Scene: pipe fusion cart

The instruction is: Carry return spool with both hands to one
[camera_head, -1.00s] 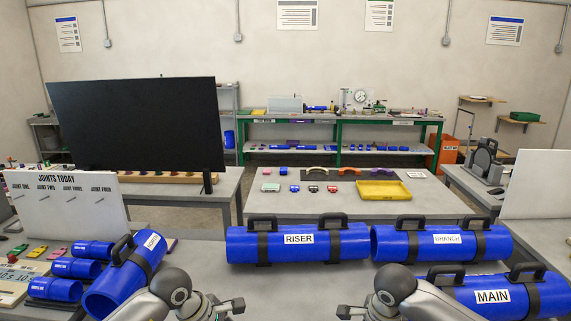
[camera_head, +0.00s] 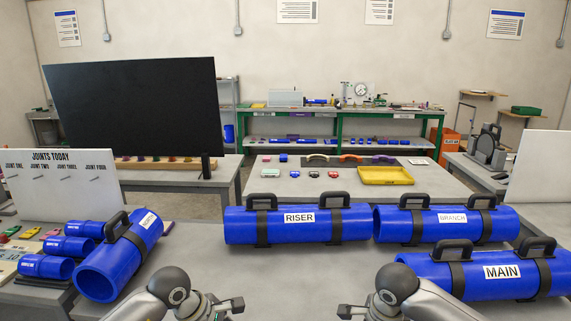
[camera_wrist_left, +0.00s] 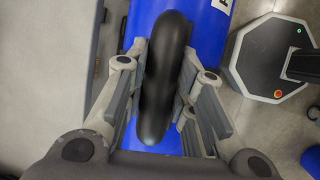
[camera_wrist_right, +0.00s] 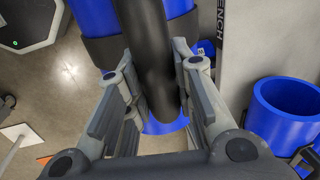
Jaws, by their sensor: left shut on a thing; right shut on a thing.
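A blue spool with black handles is held low, outside the head view; its label is cut off. In the left wrist view my left gripper (camera_wrist_left: 165,62) is shut around one black handle (camera_wrist_left: 168,45), with the spool's blue pipe (camera_wrist_left: 213,45) beneath. In the right wrist view my right gripper (camera_wrist_right: 156,62) is shut around another black handle (camera_wrist_right: 146,30), with blue pipe (camera_wrist_right: 178,8) beyond. The joints board (camera_head: 66,186) stands on the bench at left, with joint one at its left end.
On the bench (camera_head: 235,270) lie spools marked RISER (camera_head: 345,222), BRANCH (camera_head: 490,222) and MAIN (camera_head: 460,272); another blue spool (camera_head: 110,268) lies at left. Small blue pipes (camera_head: 45,266) sit beside it. A table with a yellow tray (camera_head: 385,175) stands beyond.

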